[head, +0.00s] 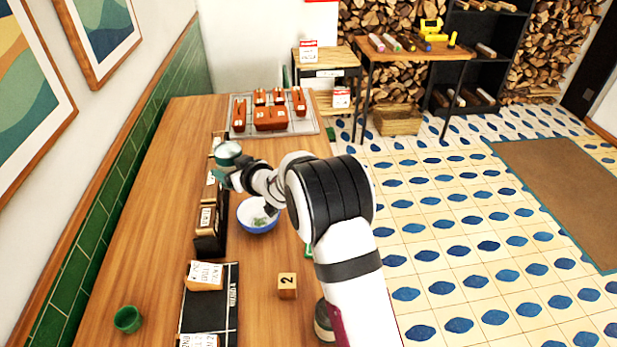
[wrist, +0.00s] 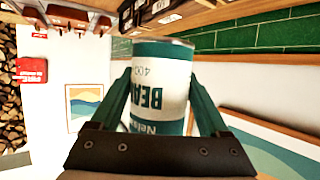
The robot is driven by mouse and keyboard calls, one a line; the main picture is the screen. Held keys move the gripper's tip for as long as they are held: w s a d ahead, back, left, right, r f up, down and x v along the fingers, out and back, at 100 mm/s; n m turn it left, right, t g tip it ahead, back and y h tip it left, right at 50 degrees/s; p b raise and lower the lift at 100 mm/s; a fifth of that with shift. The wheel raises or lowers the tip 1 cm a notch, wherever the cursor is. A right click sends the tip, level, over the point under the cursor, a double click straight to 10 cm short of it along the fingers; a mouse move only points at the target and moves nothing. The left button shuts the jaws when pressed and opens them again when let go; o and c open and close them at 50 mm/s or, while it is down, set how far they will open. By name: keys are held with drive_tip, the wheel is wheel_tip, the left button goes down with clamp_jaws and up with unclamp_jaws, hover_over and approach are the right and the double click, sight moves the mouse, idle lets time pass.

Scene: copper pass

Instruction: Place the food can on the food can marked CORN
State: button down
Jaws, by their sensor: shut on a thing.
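My gripper (head: 232,172) is shut on a food can (head: 228,152), holding it over the left part of the wooden counter toward the back. In the wrist view the can (wrist: 162,85) is white and teal with lettering beginning BEA, appearing upside down, and sits between the two green fingers. No can marked CORN can be made out. A dark can-like thing (head: 323,322) stands at the front right of the counter, partly hidden by my arm; its label cannot be read.
A blue bowl (head: 257,214) stands below my wrist, beside a dark rack (head: 209,240). A wire tray (head: 310,123) with red-brown containers is at the back. A numbered block (head: 287,286), a black board (head: 226,310) and a green cup (head: 127,319) are in front.

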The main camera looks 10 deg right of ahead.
drive_tip(key=d+r+m+t+h, duration=0.1)
drive_tip(key=d+r, duration=0.1)
drive_tip(key=d, duration=1.3)
drive_tip(key=d+r+m+h, duration=0.1)
drive_tip(key=d+r, duration=0.1)
drive_tip(key=d, duration=1.3)
drive_tip(key=w+a+f, duration=0.2)
drive_tip(key=a, duration=0.1)
drive_tip(key=w+a+f, duration=0.4)
drive_tip(key=a, duration=0.1)
drive_tip(key=shift+a, duration=0.3)
drive_tip(key=shift+w+a+f, duration=0.1)
drive_tip(key=shift+f, duration=0.95)
drive_tip(key=shift+w+a+f, duration=0.1)
drive_tip(key=shift+f, duration=0.95)
drive_tip(key=shift+f, duration=0.1)
unclamp_jaws()
drive_tip(key=shift+f, duration=0.1)
